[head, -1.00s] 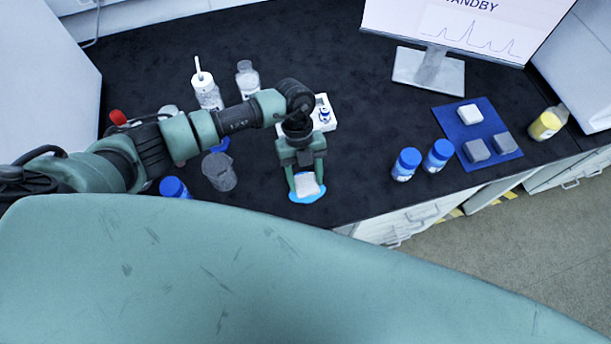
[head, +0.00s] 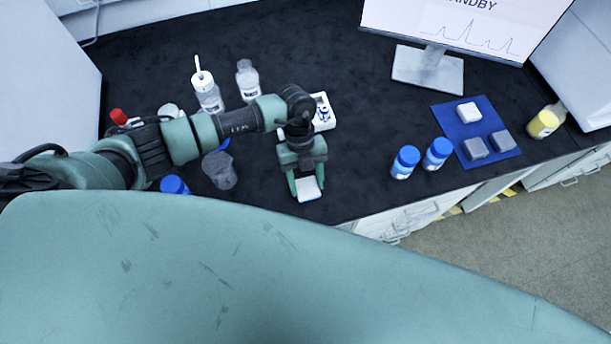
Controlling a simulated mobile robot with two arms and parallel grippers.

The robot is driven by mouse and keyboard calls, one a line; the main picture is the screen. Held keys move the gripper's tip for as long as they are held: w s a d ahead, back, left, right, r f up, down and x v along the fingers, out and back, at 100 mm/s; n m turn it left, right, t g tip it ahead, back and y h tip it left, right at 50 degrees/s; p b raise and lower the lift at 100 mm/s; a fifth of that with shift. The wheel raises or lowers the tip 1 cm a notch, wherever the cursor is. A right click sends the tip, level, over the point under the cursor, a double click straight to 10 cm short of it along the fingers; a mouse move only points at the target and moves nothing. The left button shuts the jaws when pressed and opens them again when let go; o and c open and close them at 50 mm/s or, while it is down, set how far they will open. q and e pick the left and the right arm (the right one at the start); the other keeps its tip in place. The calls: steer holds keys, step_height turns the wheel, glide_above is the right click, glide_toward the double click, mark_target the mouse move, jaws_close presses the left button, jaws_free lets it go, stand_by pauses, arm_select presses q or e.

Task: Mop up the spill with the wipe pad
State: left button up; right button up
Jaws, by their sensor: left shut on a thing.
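My left gripper (head: 306,185) comes in from the left and points down near the front edge of the dark bench. It is shut on the wipe pad (head: 308,190), a white pad with a bluish lower edge. The pad is at or just above the bench top; I cannot tell if it touches. No blue spill shows around the pad now; whatever lies directly under it is hidden. My right gripper is not in view.
Two blue-capped bottles (head: 405,162) stand right of the gripper. A blue mat (head: 476,131) holds one white and two grey blocks. A white tray (head: 325,112) sits just behind the gripper. A grey beaker (head: 219,171) and bottles (head: 248,80) stand left. A monitor stand (head: 428,70) is behind.

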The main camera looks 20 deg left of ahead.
mark_target(304, 178)
arm_select(q)
steer(key=shift+s+d, duration=0.25)
steer(key=shift+s, duration=0.05)
steer(key=shift+w+a, duration=0.1)
steer(key=shift+w+a+b, duration=0.45)
steer(key=shift+w+a, duration=0.1)
steer(key=shift+w, duration=0.25)
steer(key=shift+w+a+b, duration=0.4)
steer(key=shift+w+a, duration=0.15)
steer(key=shift+w, duration=0.25)
steer(key=shift+d, duration=0.1)
steer(key=shift+s+d, duration=0.15)
steer(key=shift+d, duration=0.55)
steer(key=shift+s+d, duration=0.1)
steer(key=shift+d, duration=0.55)
steer(key=shift+s+a+p, duration=0.1)
steer(key=shift+a+p, duration=0.05)
steer(key=shift+p, duration=0.2)
steer(key=shift+s+a+r+p, duration=0.1)
steer(key=shift+s+a+p, duration=0.4)
steer(key=shift+a, duration=0.15)
steer(key=shift+s+a+p, duration=0.5)
steer(key=shift+s+a, duration=0.1)
steer(key=shift+a, duration=0.3)
